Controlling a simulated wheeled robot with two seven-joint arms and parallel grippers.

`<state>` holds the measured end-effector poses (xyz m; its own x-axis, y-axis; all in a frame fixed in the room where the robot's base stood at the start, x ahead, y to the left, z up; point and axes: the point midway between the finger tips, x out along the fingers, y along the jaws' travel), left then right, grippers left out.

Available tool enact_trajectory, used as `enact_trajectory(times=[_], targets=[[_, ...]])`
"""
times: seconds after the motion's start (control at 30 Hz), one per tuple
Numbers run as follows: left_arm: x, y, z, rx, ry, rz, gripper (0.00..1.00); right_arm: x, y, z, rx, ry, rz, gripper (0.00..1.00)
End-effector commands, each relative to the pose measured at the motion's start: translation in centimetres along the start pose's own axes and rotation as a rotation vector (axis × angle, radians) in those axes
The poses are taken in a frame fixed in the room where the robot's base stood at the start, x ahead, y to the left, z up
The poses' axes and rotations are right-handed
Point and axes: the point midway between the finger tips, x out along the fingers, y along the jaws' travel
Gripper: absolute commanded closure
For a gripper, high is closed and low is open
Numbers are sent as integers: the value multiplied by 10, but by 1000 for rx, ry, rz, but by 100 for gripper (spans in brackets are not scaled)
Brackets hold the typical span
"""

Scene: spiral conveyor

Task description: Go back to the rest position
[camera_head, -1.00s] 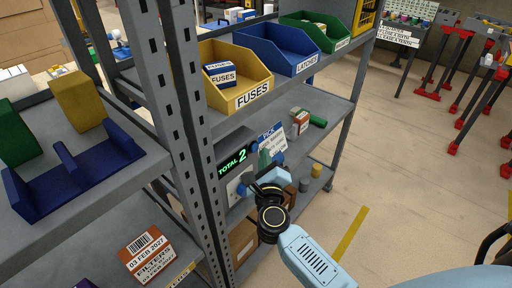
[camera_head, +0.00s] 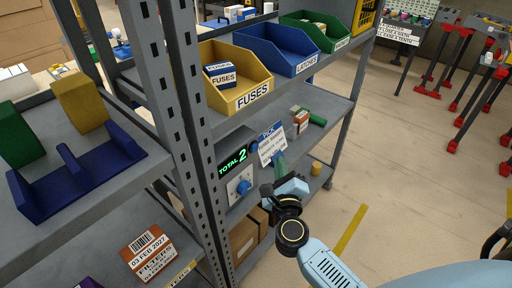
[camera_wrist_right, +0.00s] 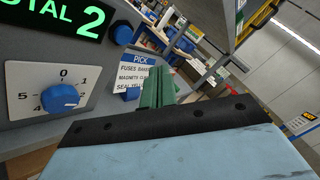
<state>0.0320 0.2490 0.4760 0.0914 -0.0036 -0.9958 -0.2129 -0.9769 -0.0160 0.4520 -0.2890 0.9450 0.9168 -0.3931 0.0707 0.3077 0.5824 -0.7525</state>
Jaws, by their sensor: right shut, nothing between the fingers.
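My right gripper (camera_head: 277,170) is in front of the shelf unit, close to a grey panel that reads "TOTAL 2" (camera_head: 232,163) and carries a blue knob (camera_head: 243,187). Its green fingers are shut and empty, and they are apart from the knob. The right wrist view shows the shut green fingers (camera_wrist_right: 157,88) to the right of the dial and its blue knob (camera_wrist_right: 60,97), in front of a white PICK card (camera_wrist_right: 135,77). My left gripper is not in view.
Yellow FUSES (camera_head: 254,95), blue LATCHES (camera_head: 305,65) and green (camera_head: 342,44) bins stand on the upper shelf. A grey upright (camera_head: 200,150) stands left of the panel. An orange FILTERS box (camera_head: 147,255) lies lower left. Open floor (camera_head: 400,180) lies to the right.

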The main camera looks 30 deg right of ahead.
Motion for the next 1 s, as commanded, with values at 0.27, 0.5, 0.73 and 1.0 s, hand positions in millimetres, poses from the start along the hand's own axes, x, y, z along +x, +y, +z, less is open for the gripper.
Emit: enact_trajectory(times=[0.27,0.5,0.73,1.0], targets=[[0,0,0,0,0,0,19,0,0,0,0,0,0,100],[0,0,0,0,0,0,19,0,0,0,0,0,0,100],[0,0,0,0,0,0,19,0,4,-2,-22,-3,7,100],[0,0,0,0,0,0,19,-38,109,-61,-642,-140,248,100]])
